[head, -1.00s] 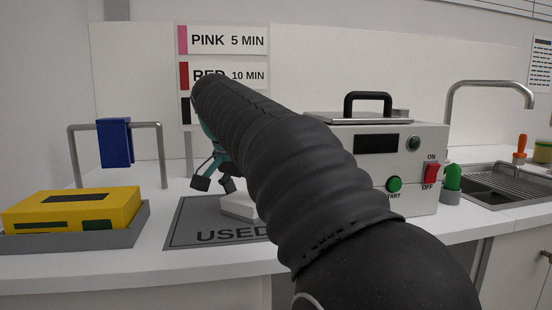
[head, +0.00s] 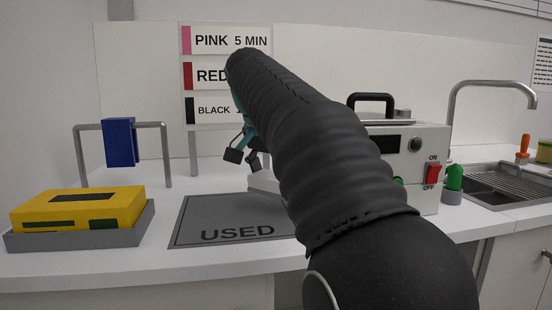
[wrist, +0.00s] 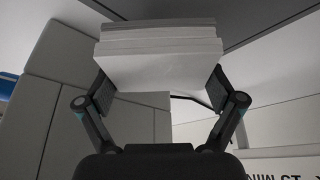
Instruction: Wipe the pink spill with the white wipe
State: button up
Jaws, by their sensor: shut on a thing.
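My gripper (wrist: 160,95) is shut on the white wipe (wrist: 160,70), a thick layered white block held across both fingers in the wrist view. In the head view my gripper (head: 244,158) is mostly behind my dark arm, with the teal and black fingers showing at its left. A pale corner of the wipe (head: 262,182) shows below the fingers, beside the far right part of the grey USED mat (head: 200,215). The wipe looks raised above the counter. The pink spill is not visible in either view.
A yellow box (head: 80,208) sits in a grey tray (head: 100,238) at the left. A blue cloth (head: 120,142) hangs on a metal rail (head: 166,155). A white machine (head: 425,150) with a red switch stands right of my arm, before the sink (head: 490,185). The USED mat is bare.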

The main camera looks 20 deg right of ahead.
jog(key=shift+r, duration=1.75)
